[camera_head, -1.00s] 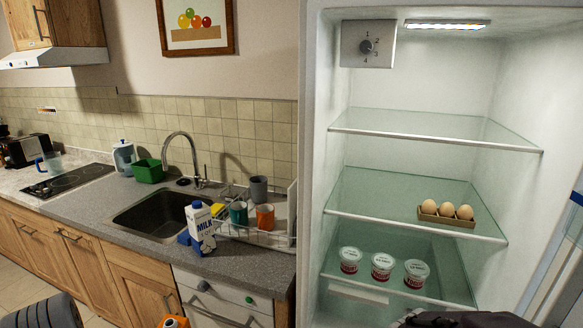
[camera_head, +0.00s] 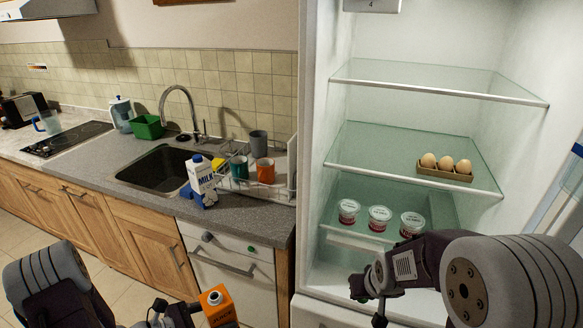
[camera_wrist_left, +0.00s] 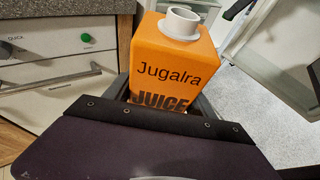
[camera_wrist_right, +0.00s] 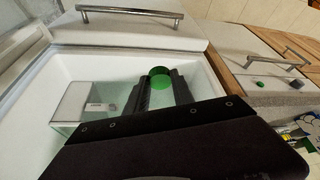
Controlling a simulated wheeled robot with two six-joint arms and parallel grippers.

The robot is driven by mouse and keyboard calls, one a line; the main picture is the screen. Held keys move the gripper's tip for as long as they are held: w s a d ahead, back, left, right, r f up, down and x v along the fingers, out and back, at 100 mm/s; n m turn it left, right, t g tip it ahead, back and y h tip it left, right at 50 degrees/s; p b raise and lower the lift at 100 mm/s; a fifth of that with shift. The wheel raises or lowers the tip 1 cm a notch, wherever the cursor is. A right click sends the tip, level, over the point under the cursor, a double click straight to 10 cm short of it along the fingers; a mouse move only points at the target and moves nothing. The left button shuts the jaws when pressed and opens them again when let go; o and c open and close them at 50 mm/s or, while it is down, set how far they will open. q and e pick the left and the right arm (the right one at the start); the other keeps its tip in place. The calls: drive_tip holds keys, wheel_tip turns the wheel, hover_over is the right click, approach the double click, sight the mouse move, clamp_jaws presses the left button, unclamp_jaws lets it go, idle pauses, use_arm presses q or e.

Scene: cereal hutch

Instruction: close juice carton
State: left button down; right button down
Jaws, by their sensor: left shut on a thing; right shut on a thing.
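The orange juice carton (camera_head: 218,307) is at the bottom of the head view, in front of the counter. My left gripper (camera_head: 186,314) is shut on it. In the left wrist view the carton (camera_wrist_left: 172,68) looks upright between the fingers, and its white spout (camera_wrist_left: 181,22) is bare, with no cap on it. My right gripper (camera_head: 368,290) is in front of the fridge, to the right of the carton and apart from it. In the right wrist view it is shut on a round green cap (camera_wrist_right: 162,77) at its fingertips. The cap is too hidden to make out in the head view.
The open fridge holds eggs in a tray (camera_head: 445,174) and yogurt cups (camera_head: 380,218) on glass shelves (camera_head: 400,165). A milk carton (camera_head: 200,178) stands on the counter beside the dish rack (camera_head: 262,186) and sink (camera_head: 158,172). Floor space lies before the cabinets.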

idle(0.6)
use_arm(q)
drive_tip(key=w+d+m+g+h, duration=0.1)
drive_tip(key=d+m+g, duration=0.3)
drive_tip(key=d, duration=0.3)
drive_tip(key=d+f+m+g+h, duration=0.1)
drive_tip(key=d+m+g, duration=0.3)
drive_tip(key=d, duration=0.3)
drive_tip(key=shift+w+d+f+g+h, duration=0.3)
drive_tip(key=shift+w+g+h, duration=0.1)
drive_tip(key=shift+g, duration=0.1)
use_arm(e)
drive_tip(key=a+r+n+g+y, duration=0.2)
drive_tip(key=a+r+n, duration=0.3)
drive_tip(key=a+n, duration=0.3)
drive_tip(key=a+r+n+g+y, duration=0.2)
drive_tip(key=a+r+n, duration=0.4)
drive_tip(key=a+n, duration=0.3)
drive_tip(key=s+a, duration=0.1)
drive_tip(key=a, duration=0.3)
drive_tip(key=shift+a+y, duration=0.3)
drive_tip(key=shift+a, duration=0.1)
drive_tip(key=shift+f, duration=2.05)
